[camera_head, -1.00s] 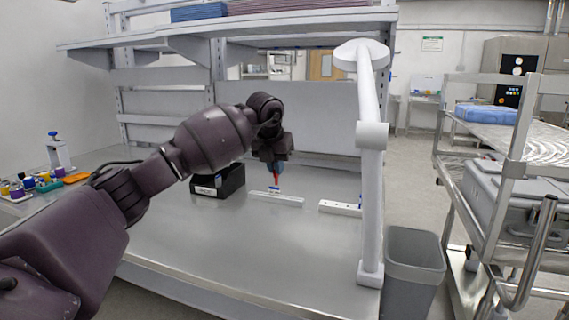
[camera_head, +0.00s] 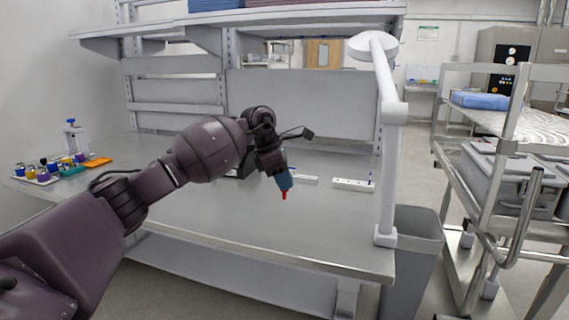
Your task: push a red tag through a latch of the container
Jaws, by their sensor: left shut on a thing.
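My left gripper (camera_head: 283,180), with bluish fingertips, points down over the front part of the steel bench. It is shut on a small red tag (camera_head: 284,195), whose red tip sticks out below the fingers, clear of the bench top. The grey container (camera_head: 490,172) with a lid stands on the metal cart at the right, well away from the gripper. Its latches are too small to make out, and a cart rail partly covers it. My right gripper is not in view.
White strips (camera_head: 353,185) lie on the bench; a black box behind my arm is mostly hidden. Small bottles (camera_head: 44,170) stand far left.

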